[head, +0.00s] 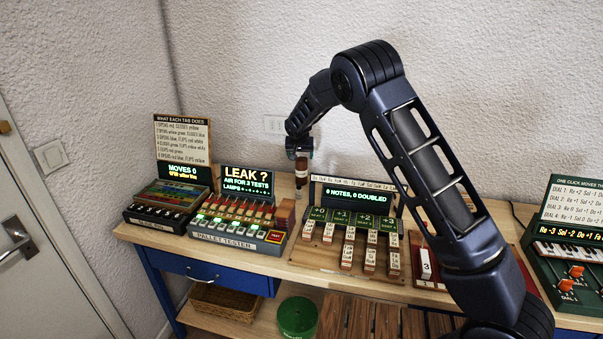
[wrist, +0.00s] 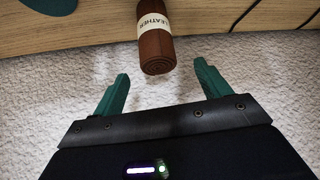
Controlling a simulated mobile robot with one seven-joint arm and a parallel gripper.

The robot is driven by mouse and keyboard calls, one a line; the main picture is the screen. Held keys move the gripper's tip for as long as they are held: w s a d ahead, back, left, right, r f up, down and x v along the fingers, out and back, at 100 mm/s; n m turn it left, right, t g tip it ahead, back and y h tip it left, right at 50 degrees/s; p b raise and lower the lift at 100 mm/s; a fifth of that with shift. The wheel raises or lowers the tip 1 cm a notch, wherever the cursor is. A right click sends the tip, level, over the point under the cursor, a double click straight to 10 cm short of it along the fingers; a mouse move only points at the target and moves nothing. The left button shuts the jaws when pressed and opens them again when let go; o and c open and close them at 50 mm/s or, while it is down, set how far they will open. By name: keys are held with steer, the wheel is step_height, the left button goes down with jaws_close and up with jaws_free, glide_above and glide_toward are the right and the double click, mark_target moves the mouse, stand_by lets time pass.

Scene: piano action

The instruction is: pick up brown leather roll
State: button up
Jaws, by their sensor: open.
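The brown leather roll (head: 301,181) stands upright at the back of the bench, between the pallet tester and the notes device, with a white band around it. In the wrist view the roll (wrist: 156,50) shows its end toward me, and its band reads "LEATHER". My gripper (head: 300,154) is above the roll in the head view, pointing down. In the wrist view its two green fingers (wrist: 160,82) are spread wide and empty. The roll's near end lies just ahead of the fingertips, roughly centred between them.
The pallet tester (head: 241,213) stands close left of the roll and the notes device (head: 347,226) close right. A wooden bench (head: 292,270) carries them. The textured wall (head: 240,70) is right behind. A green round container (head: 297,316) sits on the shelf below.

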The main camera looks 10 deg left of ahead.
mark_target(302, 164)
steer(key=x, duration=0.9)
steer(key=shift+d, duration=0.15)
steer(key=shift+r, duration=0.1)
steer(key=c, duration=1.1)
steer(key=shift+r, duration=0.1)
